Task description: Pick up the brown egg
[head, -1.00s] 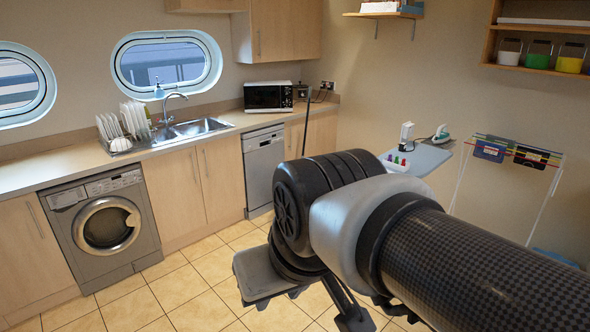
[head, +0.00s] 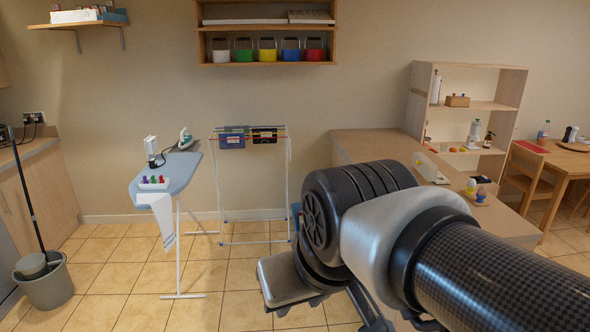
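I cannot make out a brown egg for certain. On the wooden counter (head: 375,146) at right, a small group of items stands near its front right part. It includes a pale yellowish rounded item (head: 471,186) and a darker brownish item (head: 482,181), too small to identify. Small orange-brown round things (head: 455,149) lie farther back by the shelf unit. My arm reaches in from the lower right across the front of the counter and hides part of it. The dark parts at its lower end are partly hidden, and I cannot tell whether my gripper is open or shut. Nothing held shows.
An ironing board (head: 178,172) and a drying rack (head: 252,185) stand left of centre. A mop bucket (head: 45,286) is at the lower left. A shelf unit (head: 510,100), chair (head: 527,178) and table (head: 570,162) are at right. Tiled floor is clear in front.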

